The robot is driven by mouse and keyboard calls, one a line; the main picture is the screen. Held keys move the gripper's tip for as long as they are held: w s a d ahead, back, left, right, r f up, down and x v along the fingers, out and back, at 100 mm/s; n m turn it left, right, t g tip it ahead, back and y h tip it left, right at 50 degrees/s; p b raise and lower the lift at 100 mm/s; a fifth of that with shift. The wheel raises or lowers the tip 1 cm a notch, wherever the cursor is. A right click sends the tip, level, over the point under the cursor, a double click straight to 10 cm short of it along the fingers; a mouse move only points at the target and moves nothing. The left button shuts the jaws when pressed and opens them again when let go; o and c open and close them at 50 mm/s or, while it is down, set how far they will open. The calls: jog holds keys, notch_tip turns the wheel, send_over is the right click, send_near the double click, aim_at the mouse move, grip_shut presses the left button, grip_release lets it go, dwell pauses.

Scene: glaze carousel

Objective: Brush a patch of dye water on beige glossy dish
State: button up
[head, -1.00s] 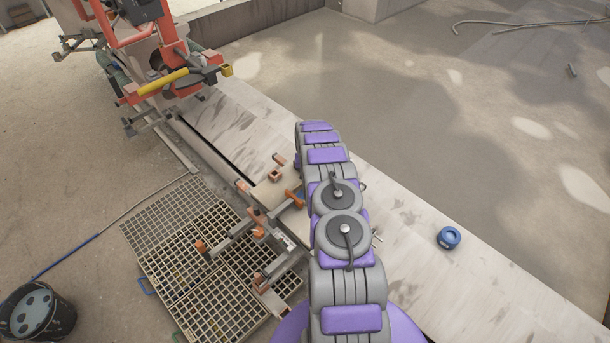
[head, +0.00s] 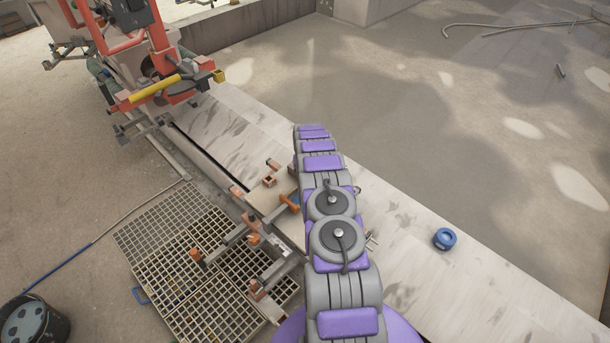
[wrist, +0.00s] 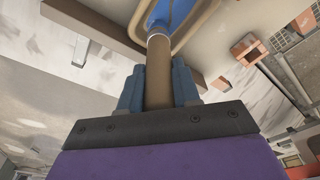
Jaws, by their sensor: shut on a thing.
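In the wrist view my gripper (wrist: 158,88) is shut on a brown, round handle (wrist: 158,70), with a dark blue-grey finger on each side. The handle points toward the top of the picture and has a pale band near its far end. Beyond the band is something blue (wrist: 168,12) inside a tan, rounded rim (wrist: 205,14). Both are cut off by the top edge, and I cannot tell whether the rim is the dish or whether the handle's tip touches it. In the head view my arm hides the gripper, and I cannot make out the dish there.
A long pale slab (head: 400,255) runs under my arm, with a blue ring-shaped item (head: 444,238) on its right part. Metal clamps (head: 235,238) stick out at its left edge over floor grates (head: 190,270). A red machine (head: 160,55) stands at the far end; a dark bucket (head: 62,330) is lower left.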

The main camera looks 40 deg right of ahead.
jog(key=shift+a+r+p, duration=0.1)
jog(key=shift+r+p, duration=0.45)
jog(key=shift+r, duration=1.75)
jog(key=shift+w+r+p, duration=0.1)
jog(key=shift+r+p, duration=0.35)
jog(key=shift+r, duration=1.7)
